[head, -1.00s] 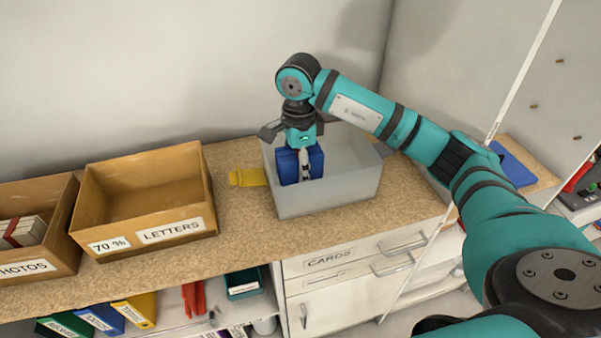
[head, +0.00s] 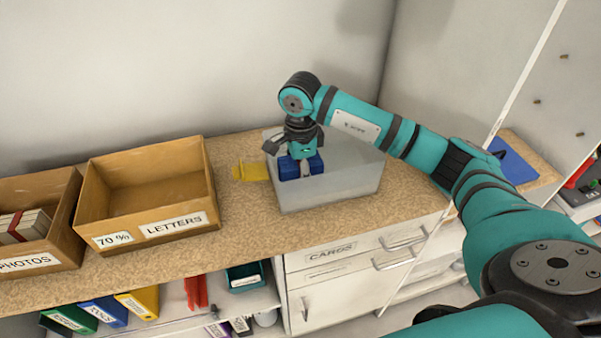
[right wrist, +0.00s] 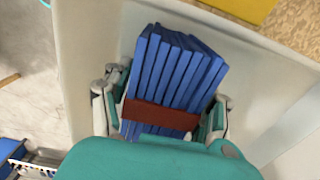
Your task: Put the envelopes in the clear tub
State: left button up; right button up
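The clear tub (head: 335,193) stands on the worktop, right of the middle in the head view. A bundle of blue envelopes (head: 289,171) with a reddish-brown band is inside the tub, near its left end. My right gripper (head: 305,170) reaches down into the tub with its fingers on both sides of the bundle. In the right wrist view the gripper (right wrist: 165,110) appears shut on the envelopes (right wrist: 175,70), and the tub wall (right wrist: 83,30) surrounds them. Whether the bundle touches the tub floor is hard to tell. My left gripper is not in view.
A yellow item (head: 252,172) lies left of the tub, partly behind it. An empty cardboard box marked LETTERS (head: 170,229) and a box marked PHOTOS (head: 35,262) stand farther left. Coloured binders (head: 105,310) fill the shelf below. A blue flat item (head: 517,166) lies at the right.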

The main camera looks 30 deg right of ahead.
jog(key=shift+r, duration=0.3)
notch_tip(320, 180, up, 11)
jog(key=shift+f+b, duration=0.15)
jog(key=shift+b, duration=1)
jog(key=shift+r, duration=0.55)
jog(key=shift+f, duration=0.1)
